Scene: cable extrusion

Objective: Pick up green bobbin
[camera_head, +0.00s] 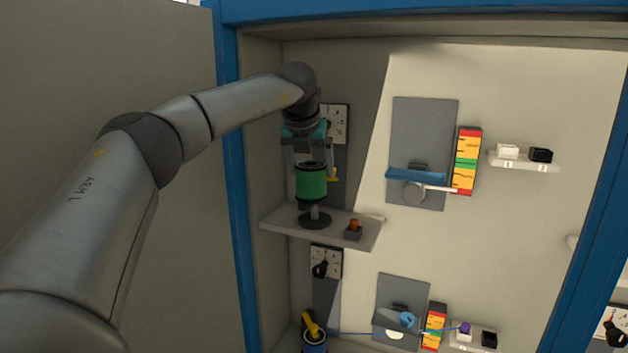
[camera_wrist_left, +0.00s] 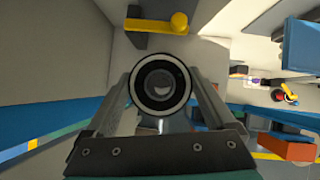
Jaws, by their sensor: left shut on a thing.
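The green bobbin (camera_head: 311,183) is upright, with black ends, above a grey post on a round black base (camera_head: 315,221) on the upper shelf. My left gripper (camera_head: 311,166) reaches down from above and is shut on the bobbin, one finger on each side. A short part of the post shows below the bobbin; I cannot tell whether its top is still inside. In the left wrist view the bobbin's round black end (camera_wrist_left: 161,84) with its pale rim sits between the fingers. My right gripper is not in view.
The small shelf (camera_head: 280,222) also bears an orange button on a grey box (camera_head: 354,230). A yellow lever (camera_head: 333,175) is close behind the bobbin. A blue post of the frame (camera_head: 236,180) stands left. Panels with striped gauges (camera_head: 466,160) are on the right wall.

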